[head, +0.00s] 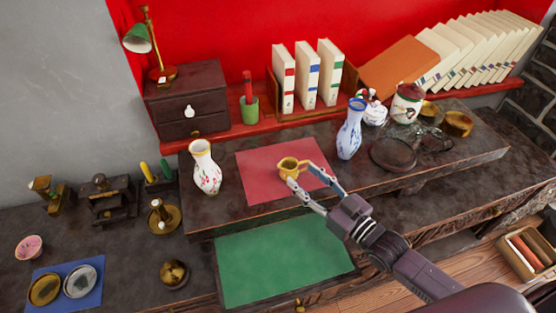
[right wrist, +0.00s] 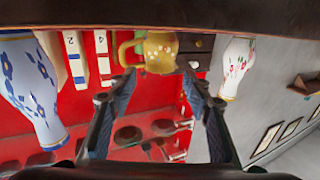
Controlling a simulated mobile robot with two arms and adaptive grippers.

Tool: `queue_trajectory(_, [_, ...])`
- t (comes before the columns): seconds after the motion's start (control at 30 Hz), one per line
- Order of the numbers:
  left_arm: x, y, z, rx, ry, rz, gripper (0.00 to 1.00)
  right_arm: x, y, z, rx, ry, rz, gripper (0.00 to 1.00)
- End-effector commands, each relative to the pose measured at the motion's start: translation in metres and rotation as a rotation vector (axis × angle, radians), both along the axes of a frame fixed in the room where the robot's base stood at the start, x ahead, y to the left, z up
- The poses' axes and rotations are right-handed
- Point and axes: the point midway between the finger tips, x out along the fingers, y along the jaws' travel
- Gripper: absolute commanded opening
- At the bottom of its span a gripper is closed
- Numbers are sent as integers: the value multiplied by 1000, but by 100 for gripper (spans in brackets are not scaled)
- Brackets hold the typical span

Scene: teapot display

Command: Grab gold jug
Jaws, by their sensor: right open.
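The gold jug (head: 288,166) is small and stands on the red mat (head: 256,183) on the raised shelf. My right gripper (head: 302,176) reaches in from the lower right with its fingers spread near the jug. In the right wrist view, which appears upside down, the gold jug (right wrist: 160,52) with its handle sits at the tips of the open fingers (right wrist: 156,78). I cannot tell whether a finger touches it. My left gripper is in neither view.
A white flowered vase (head: 205,168) stands left of the red mat and a blue-white vase (head: 351,128) stands to its right. A dark glass dish (head: 393,154) lies farther right. A green mat (head: 283,262) lies below, bare. Books (head: 306,75) stand behind.

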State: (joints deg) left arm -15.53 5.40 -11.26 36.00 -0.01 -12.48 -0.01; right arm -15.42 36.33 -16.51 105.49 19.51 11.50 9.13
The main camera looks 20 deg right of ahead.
Motion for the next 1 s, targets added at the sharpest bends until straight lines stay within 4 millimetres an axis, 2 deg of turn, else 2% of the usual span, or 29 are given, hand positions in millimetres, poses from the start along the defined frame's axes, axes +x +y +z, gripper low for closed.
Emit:
queue_trajectory(0.1, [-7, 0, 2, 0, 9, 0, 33, 10, 4, 1, 1, 0, -1, 45])
queue_trajectory(0.3, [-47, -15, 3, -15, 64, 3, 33, 27, 12, 0, 0, 1, -1, 45])
queue_trajectory(0.4, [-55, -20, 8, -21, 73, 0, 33, 38, 16, 0, -1, 0, -1, 45])
queue_trajectory(0.5, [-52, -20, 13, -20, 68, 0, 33, 52, 22, 0, -2, -1, -1, 45])
queue_trajectory(0.6, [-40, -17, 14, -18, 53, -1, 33, 63, 27, -2, -1, 0, -1, 45])
queue_trajectory(0.8, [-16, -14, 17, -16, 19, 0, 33, 69, 31, -5, -2, 2, 0, 45])
queue_trajectory(0.93, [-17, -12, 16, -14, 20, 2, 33, 69, 30, -5, -2, 2, 0, 45])
queue_trajectory(1.0, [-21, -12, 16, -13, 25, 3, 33, 69, 30, -5, -2, 2, 0, 40])
